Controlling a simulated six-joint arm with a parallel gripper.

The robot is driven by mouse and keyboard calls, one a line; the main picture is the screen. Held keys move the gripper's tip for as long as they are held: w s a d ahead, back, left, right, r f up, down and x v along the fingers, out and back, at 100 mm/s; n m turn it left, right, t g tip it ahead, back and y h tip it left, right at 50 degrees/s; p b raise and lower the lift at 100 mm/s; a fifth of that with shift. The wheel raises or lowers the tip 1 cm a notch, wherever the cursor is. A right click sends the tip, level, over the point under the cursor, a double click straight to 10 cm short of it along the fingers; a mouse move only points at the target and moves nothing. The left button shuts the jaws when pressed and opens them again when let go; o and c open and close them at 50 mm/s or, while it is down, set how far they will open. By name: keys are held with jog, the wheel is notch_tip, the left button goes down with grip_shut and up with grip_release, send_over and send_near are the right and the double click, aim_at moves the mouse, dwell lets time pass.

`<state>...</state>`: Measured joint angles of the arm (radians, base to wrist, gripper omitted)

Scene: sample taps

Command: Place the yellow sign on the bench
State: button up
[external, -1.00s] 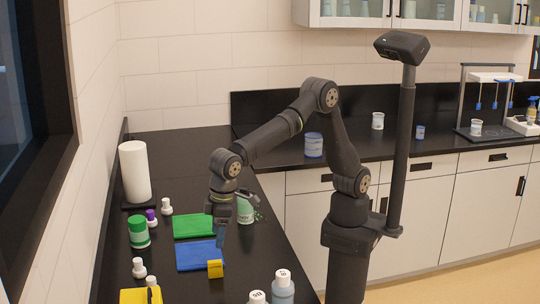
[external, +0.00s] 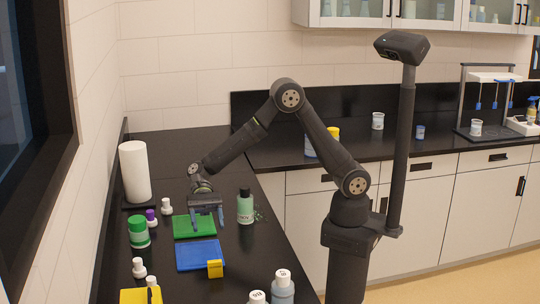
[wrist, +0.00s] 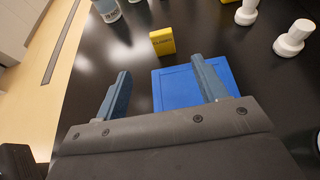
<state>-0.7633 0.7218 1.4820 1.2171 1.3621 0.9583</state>
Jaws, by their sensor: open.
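The small yellow sign (external: 215,268) stands upright on the black bench (external: 176,278), at the near edge of the blue mat (external: 199,256). In the wrist view the sign (wrist: 162,41) shows dark lettering and lies beyond my fingertips, with the blue mat (wrist: 172,90) between it and my gripper. My gripper (external: 208,217) is open and empty, over the green mat (external: 188,231) and apart from the sign. Both fingers (wrist: 160,68) show in the wrist view with nothing between them.
A green-labelled bottle (external: 245,208) stands right of the green mat. A green-capped jar (external: 139,232), a paper roll (external: 134,172) and small white bottles (external: 166,206) stand on the left. A yellow item (external: 141,296) and capped bottles (external: 283,288) are at the near end.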

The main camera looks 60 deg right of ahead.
aim_at(214, 261)
jog(key=x, duration=1.1)
jog(key=shift+s+a+f, duration=0.15)
jog(key=shift+s+a, duration=0.05)
jog(key=shift+a, duration=0.15)
jog(key=shift+f+x, duration=0.15)
jog(key=shift+x, duration=1.15)
jog(key=shift+f+x, duration=0.15)
jog(key=shift+x, duration=1.2)
jog(key=shift+d, duration=0.1)
jog(key=shift+c, duration=0.4)
jog(key=c, duration=1.1)
jog(key=shift+o, duration=0.2)
jog(key=shift+r, duration=0.45)
jog(key=r, duration=0.4)
jog(key=shift+w+d, duration=0.3)
jog(key=shift+w, duration=0.05)
jog(key=r+v, duration=0.1)
jog(key=v, duration=1.1)
jog(key=shift+s+r, duration=0.25)
